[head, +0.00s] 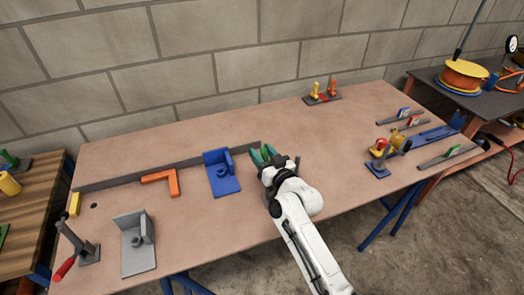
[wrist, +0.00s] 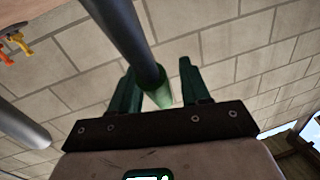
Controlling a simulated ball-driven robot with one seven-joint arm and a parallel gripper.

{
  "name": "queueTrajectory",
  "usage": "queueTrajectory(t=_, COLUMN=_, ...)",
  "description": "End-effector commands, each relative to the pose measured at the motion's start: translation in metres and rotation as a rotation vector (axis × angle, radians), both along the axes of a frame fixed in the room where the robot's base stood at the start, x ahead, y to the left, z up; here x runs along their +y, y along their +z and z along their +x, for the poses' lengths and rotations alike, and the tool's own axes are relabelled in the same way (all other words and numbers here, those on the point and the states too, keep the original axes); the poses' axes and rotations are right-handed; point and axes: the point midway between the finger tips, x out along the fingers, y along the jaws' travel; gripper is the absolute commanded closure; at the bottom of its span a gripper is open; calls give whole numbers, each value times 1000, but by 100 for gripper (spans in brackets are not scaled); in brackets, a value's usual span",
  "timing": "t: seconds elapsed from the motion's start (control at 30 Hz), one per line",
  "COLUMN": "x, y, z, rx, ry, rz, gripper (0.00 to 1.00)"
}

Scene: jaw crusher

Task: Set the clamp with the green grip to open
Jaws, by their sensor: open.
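My gripper (head: 263,153) is over the middle of the brown table (head: 230,125), with its two dark green fingers apart. In the wrist view the gripper (wrist: 157,80) has a dark grey bar coming down from the top, ending in a green grip (wrist: 161,96) between the fingers. A gap shows on the side toward the right finger; contact on the left side is hard to tell. In the head view a small green part (head: 266,152) shows between the fingers. The clamp's base is hidden behind my gripper and arm, so its lever position is unclear.
A blue angle bracket (head: 222,182) stands just left of my gripper, with an orange square (head: 160,180) beyond. A red-gripped clamp (head: 78,252) and grey bracket (head: 137,258) are front left.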

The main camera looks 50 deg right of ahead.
Motion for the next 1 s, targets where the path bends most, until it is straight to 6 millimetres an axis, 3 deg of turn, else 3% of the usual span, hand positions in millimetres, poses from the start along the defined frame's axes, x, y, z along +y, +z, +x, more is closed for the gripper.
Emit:
queueTrajectory(t=0.3, x=0, y=-1, z=2, rx=1, ry=1, rz=0, gripper=54)
queueTrajectory(t=0.8, x=0, y=0, z=2, rx=1, ry=1, rz=0, gripper=100)
queueTrajectory(t=1.0, x=0, y=0, z=2, rx=1, ry=1, rz=1, gripper=100)
